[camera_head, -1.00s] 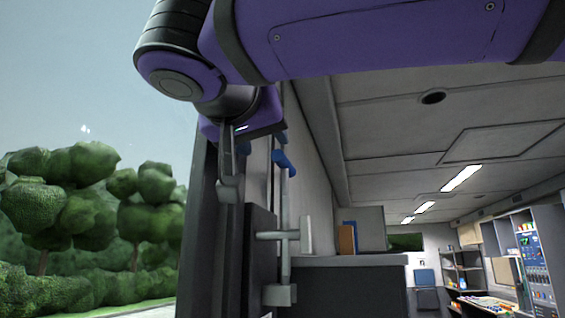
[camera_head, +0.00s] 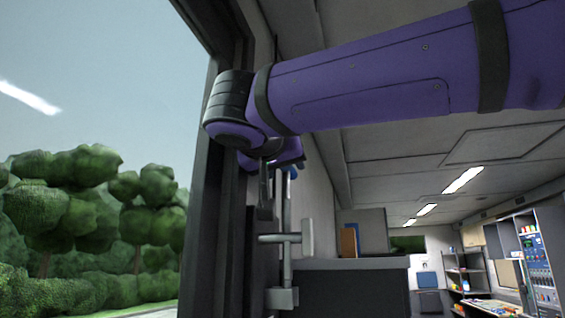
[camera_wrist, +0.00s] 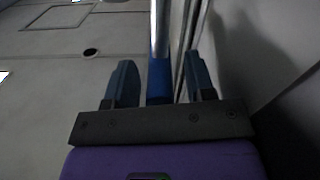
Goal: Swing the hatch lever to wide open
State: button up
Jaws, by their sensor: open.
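The hatch lever is a thin upright grey rod (camera_head: 286,215) with a blue grip at its top (camera_head: 291,173), beside the dark door frame. The gripper body partly covers its top in the head view. In the wrist view, the blue grip (camera_wrist: 160,82) lies between the two dark fingers of my gripper (camera_wrist: 161,68), with a visible gap on both sides. My gripper is open around the grip and not shut on it. In the head view one finger (camera_head: 265,196) hangs just left of the rod; the other is hidden.
A grey bracket (camera_head: 307,239) crosses the rod lower down. A wall runs close along the right in the wrist view (camera_wrist: 250,60). A counter (camera_head: 350,263) holds a brown box (camera_head: 349,242). Shelves and a console (camera_head: 537,250) stand at the right.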

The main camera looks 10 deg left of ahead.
grip_shut()
jog(key=s+d+f+m, duration=0.1)
jog(key=d+f+m, duration=0.1)
jog(key=d+m, duration=0.35)
jog(key=s+d+f+m, duration=0.1)
jog(key=d+f+m, duration=0.1)
jog(key=d, duration=0.6)
jog(key=s+d+f+m, duration=0.1)
jog(key=d+f+m, duration=0.1)
jog(key=d+f, duration=0.5)
jog(key=shift+d+f, duration=0.2)
jog(key=shift+f, duration=1.95)
grip_release()
jog(key=shift+s, duration=0.1)
jog(key=shift+s+r, duration=0.1)
jog(key=shift+s, duration=0.05)
